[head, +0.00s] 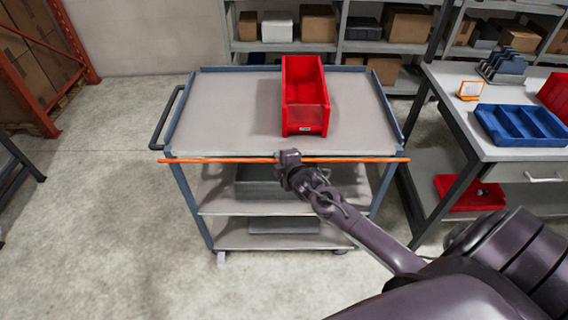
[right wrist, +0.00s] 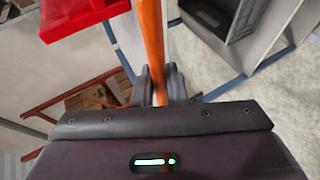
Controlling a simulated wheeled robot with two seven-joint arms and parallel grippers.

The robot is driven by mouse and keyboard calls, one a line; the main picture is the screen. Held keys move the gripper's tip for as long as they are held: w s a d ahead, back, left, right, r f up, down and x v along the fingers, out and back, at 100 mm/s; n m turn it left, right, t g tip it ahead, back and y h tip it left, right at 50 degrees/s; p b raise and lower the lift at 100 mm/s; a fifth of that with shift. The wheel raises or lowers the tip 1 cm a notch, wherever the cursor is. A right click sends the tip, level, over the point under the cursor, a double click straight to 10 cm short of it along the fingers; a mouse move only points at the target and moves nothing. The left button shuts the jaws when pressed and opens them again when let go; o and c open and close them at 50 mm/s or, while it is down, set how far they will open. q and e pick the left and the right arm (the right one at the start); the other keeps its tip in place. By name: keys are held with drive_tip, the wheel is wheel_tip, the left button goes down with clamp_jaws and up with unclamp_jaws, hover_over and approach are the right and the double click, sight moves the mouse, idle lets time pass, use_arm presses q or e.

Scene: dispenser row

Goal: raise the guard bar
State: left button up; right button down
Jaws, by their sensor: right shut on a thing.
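The orange guard bar (head: 222,160) runs level across the front of the grey cart (head: 228,110), about at the height of its top shelf. My right gripper (head: 290,157) is at the middle of the bar and shut on it. In the right wrist view the bar (right wrist: 152,45) passes between the two fingers of my right gripper (right wrist: 158,88). The fingertips are partly hidden behind the gripper body. My left gripper is not in view.
A red bin (head: 304,100) stands on the cart's top shelf, behind the bar. Dark boxes sit on the lower shelves. A workbench (head: 500,150) with a blue tray (head: 522,126) stands at the right. The floor at the left is mostly clear.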

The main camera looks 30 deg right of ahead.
drive_tip(key=shift+g+y, duration=0.3)
drive_tip(key=shift+g, duration=0.2)
drive_tip(key=shift+w+d+r+p, duration=0.35)
drive_tip(key=shift+w+d, duration=0.1)
drive_tip(key=shift+w, duration=0.3)
drive_tip(key=shift+w+d+r+p, duration=0.25)
drive_tip(key=shift+w+d+r, duration=0.2)
drive_tip(key=shift+w, duration=0.35)
drive_tip(key=shift+w+d+r+p, duration=0.3)
drive_tip(key=shift+w+d, duration=0.2)
drive_tip(key=shift+w, duration=0.25)
drive_tip(key=c, duration=1.5)
unclamp_jaws()
drive_tip(key=shift+f, duration=0.1)
drive_tip(key=shift+o, duration=0.2)
